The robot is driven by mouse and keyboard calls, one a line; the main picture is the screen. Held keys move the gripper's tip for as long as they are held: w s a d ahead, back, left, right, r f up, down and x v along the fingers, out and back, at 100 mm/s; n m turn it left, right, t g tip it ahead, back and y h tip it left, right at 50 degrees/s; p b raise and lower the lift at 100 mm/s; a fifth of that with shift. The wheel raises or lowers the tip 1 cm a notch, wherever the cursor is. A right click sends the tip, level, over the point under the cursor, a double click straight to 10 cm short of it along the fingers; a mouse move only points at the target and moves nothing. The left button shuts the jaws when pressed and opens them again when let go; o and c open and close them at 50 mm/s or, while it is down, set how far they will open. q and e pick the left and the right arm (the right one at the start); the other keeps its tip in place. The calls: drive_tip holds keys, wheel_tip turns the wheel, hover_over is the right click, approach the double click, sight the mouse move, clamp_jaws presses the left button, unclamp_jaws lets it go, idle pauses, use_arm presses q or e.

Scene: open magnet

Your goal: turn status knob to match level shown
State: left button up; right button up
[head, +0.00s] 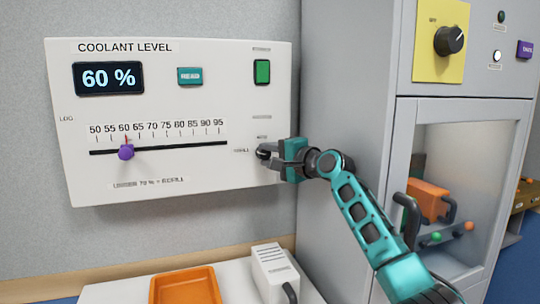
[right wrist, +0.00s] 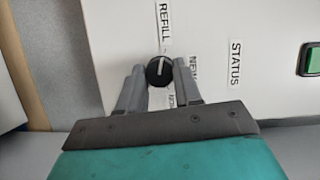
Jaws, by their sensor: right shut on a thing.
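The white coolant level panel (head: 180,165) has a display (head: 108,78) reading 60 %. Small print low on it appears to say that a level under 70 % means REFILL. The status knob is small, round and black (right wrist: 159,72) with a white pointer line, partly hidden in the head view. In the right wrist view the line points up toward the REFILL label (right wrist: 163,20). My right gripper (right wrist: 160,82) is shut on the knob, one finger on each side; it also shows in the head view (head: 276,158). My left gripper is not in view.
A purple slider (head: 126,152) stands near 60 on the scale. A teal READ button (head: 190,76) and green switch (head: 262,72) are above. A grey cabinet (head: 345,60) stands close on the right. An orange tray (head: 187,289) and white device (head: 275,272) lie below.

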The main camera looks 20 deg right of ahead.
drive_tip(key=shift+f, duration=0.1)
drive_tip(key=o, duration=1)
drive_tip(key=shift+c, duration=0.2)
drive_tip(key=shift+o, duration=0.4)
